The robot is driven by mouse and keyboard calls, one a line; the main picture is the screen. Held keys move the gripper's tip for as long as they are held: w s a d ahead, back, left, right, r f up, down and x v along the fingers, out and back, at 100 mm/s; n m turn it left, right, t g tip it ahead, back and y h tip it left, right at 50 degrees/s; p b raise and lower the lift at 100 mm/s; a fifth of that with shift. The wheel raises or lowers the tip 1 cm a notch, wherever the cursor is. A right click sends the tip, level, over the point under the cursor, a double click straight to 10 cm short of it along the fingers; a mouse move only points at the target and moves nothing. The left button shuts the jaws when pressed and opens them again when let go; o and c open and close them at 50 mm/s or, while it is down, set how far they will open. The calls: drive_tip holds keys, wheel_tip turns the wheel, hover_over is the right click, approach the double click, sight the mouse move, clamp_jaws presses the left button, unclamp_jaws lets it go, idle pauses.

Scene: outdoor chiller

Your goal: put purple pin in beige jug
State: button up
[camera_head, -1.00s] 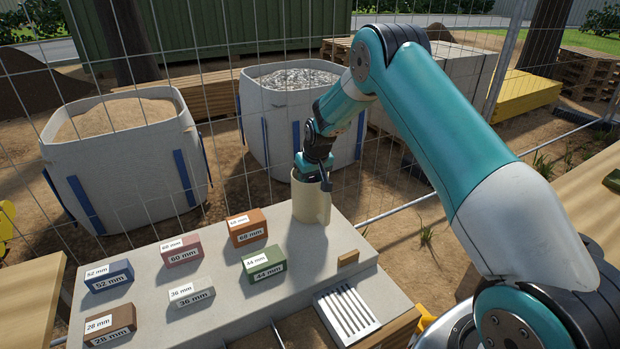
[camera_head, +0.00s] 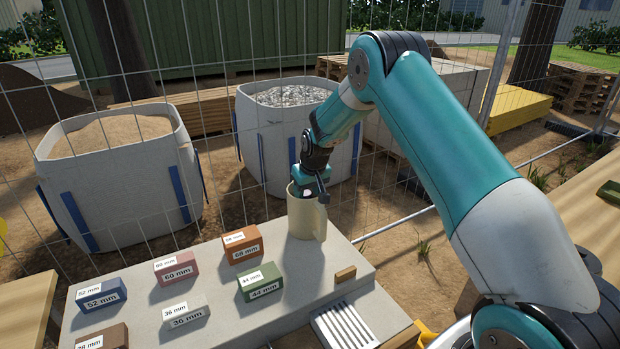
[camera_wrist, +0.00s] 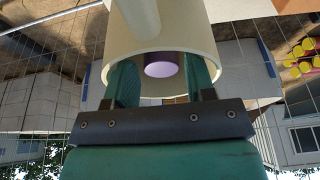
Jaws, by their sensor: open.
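The beige jug (camera_head: 305,221) stands upright near the far right corner of the concrete slab, its handle towards the right. My gripper (camera_head: 309,193) is at its mouth, pointing down. In the wrist view the jug (camera_wrist: 203,42) surrounds the fingertips of my gripper (camera_wrist: 160,74), which are apart. The purple pin (camera_wrist: 161,59) shows between them inside the jug, with its round end facing the camera. No contact between the fingers and the pin can be made out. The pin's far end is hidden.
Several labelled blocks, among them a green one (camera_head: 261,283) and an orange-brown one (camera_head: 243,246), stand left of the jug. A small wooden block (camera_head: 345,274) and a slotted white tray (camera_head: 343,326) lie nearer. A wire fence and large bulk bags (camera_head: 118,190) stand behind the slab.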

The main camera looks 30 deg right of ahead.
drive_tip(key=b+v, duration=0.2)
drive_tip(key=v, duration=0.7)
drive_tip(key=s+a+r+n+y, duration=0.25)
drive_tip(key=s+a+r, duration=0.55)
drive_tip(key=s+a, duration=0.4)
drive_tip(key=s+a+r+n+g, duration=0.1)
drive_tip(key=s+a, duration=0.2)
drive_tip(key=s, duration=0.6)
drive_tip(key=s+a+r+n+g+y, duration=0.1)
drive_tip(key=s+a+n, duration=0.1)
drive_tip(key=s, duration=0.7)
drive_tip(key=s+a+r+n+g, duration=0.1)
drive_tip(key=s+a, duration=0.3)
drive_tip(key=s, duration=0.5)
drive_tip(key=shift+a+y, duration=0.25)
drive_tip(key=shift+y, duration=0.1)
drive_tip(key=shift+n, duration=0.25)
